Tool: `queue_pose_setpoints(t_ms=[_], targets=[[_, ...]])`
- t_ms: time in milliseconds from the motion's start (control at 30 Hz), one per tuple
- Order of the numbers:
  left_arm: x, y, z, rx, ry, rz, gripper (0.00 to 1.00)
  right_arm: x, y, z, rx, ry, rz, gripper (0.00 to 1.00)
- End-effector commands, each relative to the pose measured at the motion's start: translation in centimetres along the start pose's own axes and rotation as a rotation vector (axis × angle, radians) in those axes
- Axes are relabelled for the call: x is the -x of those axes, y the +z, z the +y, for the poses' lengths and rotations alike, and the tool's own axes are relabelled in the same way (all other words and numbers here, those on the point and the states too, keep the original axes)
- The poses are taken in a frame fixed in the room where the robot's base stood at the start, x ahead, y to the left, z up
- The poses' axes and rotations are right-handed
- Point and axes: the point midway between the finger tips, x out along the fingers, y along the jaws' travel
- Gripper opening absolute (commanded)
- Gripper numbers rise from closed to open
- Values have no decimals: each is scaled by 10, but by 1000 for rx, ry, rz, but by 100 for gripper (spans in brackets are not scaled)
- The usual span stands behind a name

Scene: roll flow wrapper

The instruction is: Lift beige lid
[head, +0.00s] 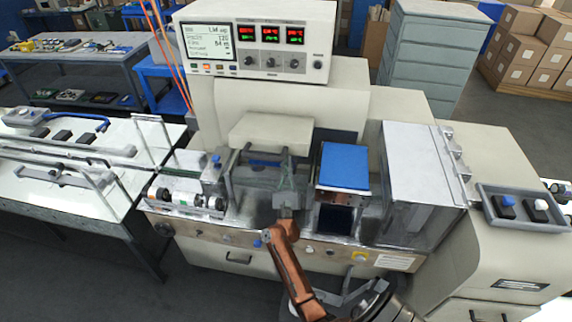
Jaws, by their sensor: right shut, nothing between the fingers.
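The beige lid (270,131) is a block-like cover in the middle of the flow wrapper (380,95), above an open bay with grey metal parts. It looks level from here. My right gripper (285,168) is shut and empty, just in front of and below the lid's front edge, its fingers pointing away from me. Whether the fingertips touch the lid's underside I cannot tell. The orange-brown right arm comes up from the bottom of the head view. My left gripper is not in view.
A blue-topped box (345,165) stands right of the bay, then a grey metal cover (412,172). Rollers (185,200) and a white conveyor table (75,175) lie to the left. A control panel (255,43) stands behind the lid.

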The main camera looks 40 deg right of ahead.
Motion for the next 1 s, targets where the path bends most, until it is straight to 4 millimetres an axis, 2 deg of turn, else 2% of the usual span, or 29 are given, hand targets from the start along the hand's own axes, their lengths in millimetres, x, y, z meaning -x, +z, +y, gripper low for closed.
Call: queue_pose_setpoints(t_ms=[33, 133, 300, 500, 700, 1000], targets=[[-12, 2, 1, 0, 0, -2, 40, 12, -14, 3, 2, 5, 8, 0], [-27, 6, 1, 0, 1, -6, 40, 28, -30, 6, 2, 12, 20, 0], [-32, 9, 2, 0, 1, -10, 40, 69, -25, 7, -2, 15, 25, 0], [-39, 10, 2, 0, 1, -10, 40, 106, -21, 8, -3, 18, 26, 0], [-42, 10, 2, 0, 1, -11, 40, 123, -18, 7, -4, 17, 26, 0], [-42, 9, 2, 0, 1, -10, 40, 126, -18, 7, -4, 16, 27, 0]])
